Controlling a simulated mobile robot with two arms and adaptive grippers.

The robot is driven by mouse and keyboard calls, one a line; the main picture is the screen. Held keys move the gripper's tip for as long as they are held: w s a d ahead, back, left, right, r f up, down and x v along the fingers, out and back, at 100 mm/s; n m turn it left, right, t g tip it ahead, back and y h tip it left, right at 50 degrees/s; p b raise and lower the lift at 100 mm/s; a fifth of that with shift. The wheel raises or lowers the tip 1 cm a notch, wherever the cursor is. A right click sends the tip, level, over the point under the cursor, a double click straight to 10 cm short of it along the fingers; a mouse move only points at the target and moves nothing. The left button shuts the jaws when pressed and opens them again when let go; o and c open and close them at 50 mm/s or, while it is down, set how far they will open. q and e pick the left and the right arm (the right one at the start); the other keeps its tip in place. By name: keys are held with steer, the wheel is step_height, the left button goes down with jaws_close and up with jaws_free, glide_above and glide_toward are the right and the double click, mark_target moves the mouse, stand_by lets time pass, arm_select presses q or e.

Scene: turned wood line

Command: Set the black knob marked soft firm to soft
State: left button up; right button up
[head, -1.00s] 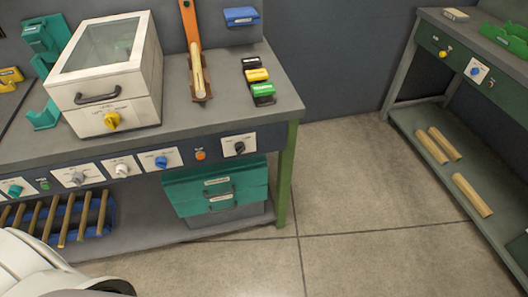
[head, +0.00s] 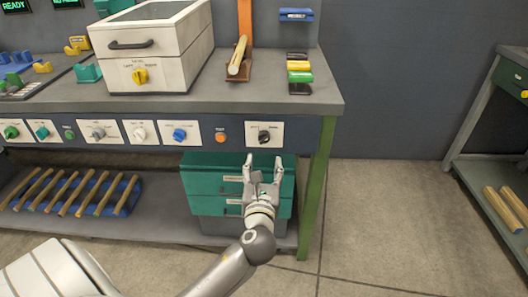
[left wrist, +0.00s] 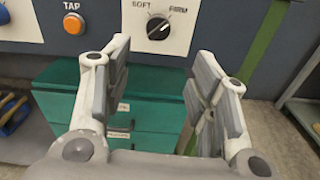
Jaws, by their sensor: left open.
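The black knob (head: 264,136) sits on a white plate at the right end of the bench's front panel. In the left wrist view the knob (left wrist: 158,28) is at the top middle, below the printed words SOFT on the left and FIRM on the right. Its exact setting is hard to tell. My left gripper (head: 263,162) is open and empty, a little below the knob in the head view and apart from it. In the left wrist view its two fingers (left wrist: 160,75) stand wide apart below the plate. My right gripper is not in view.
An orange button (head: 221,137) marked TAP is left of the knob, then a blue knob (head: 179,134). Green drawers (head: 215,180) are under the panel, behind my gripper. A green bench leg (head: 317,190) stands to the right, with open floor beyond.

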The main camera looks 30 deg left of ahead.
mark_target(264, 141)
arm_select(q)
steer(key=x, duration=0.3)
steer(key=b+x, duration=0.1)
steer(key=x, duration=0.2)
steer(key=r+x, duration=0.1)
steer(key=x, duration=0.2)
steer(key=shift+w+a+r, duration=0.1)
steer(key=shift+a, duration=0.15)
steer(key=shift+w+a+b, duration=0.3)
steer(key=shift+w, duration=0.25)
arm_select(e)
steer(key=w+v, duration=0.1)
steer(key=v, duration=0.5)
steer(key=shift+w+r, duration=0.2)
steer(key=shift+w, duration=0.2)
arm_select(q)
steer(key=c, duration=1)
